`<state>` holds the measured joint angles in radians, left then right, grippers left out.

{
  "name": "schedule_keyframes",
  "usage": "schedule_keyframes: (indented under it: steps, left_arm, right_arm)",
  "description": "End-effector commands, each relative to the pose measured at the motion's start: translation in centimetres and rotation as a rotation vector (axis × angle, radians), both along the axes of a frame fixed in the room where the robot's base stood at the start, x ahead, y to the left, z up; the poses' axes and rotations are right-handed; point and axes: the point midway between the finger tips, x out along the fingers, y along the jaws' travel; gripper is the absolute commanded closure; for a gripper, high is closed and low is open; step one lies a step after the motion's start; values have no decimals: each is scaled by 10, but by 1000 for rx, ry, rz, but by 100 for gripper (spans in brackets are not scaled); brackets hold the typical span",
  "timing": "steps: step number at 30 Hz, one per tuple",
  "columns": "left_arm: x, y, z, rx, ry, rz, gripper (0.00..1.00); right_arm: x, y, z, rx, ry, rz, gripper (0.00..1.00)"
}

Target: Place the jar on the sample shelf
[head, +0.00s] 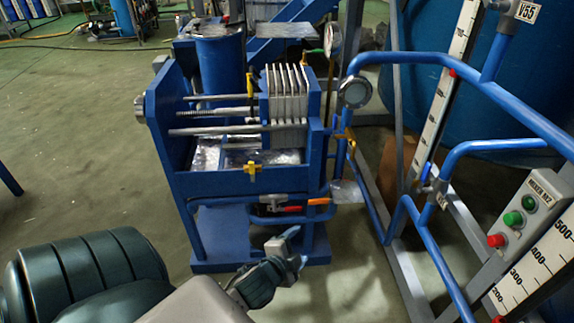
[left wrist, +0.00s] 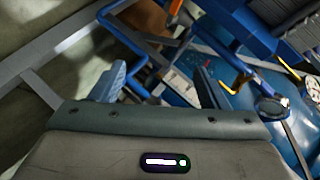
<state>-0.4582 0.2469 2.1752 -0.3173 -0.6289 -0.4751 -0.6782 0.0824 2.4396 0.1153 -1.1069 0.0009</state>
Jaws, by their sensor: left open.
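I cannot make out a jar in either view. A small flat metal plate (head: 347,193) sits by the lower right of the blue press frame; I cannot tell whether it is the sample shelf. My left gripper (head: 296,248) is in front of the press base in the head view, with its light blue fingers apart. In the left wrist view its two fingers (left wrist: 160,82) stand wide apart with nothing held between them. My right gripper is in neither view.
The blue press (head: 245,183) with white plates (head: 287,95) stands ahead, with yellow and red valve handles low on it. Blue pipe rails (head: 440,62) and a button box (head: 527,207) are at the right. Green floor (head: 90,130) is open at the left.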

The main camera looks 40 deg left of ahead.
Motion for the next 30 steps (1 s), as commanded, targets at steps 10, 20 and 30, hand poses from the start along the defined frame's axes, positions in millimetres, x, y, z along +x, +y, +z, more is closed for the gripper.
schedule_keyframes:
  steps: [10, 20, 30]
  left_arm:
    - [-135, -88, -21, -879, 401, 389, 31]
    - [-140, -92, -21, -915, 422, 407, 31]
    - [-139, -92, -21, -912, 420, 406, 31]
  right_arm:
    - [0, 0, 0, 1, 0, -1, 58]
    - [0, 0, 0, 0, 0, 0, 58]
    - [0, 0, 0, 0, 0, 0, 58]
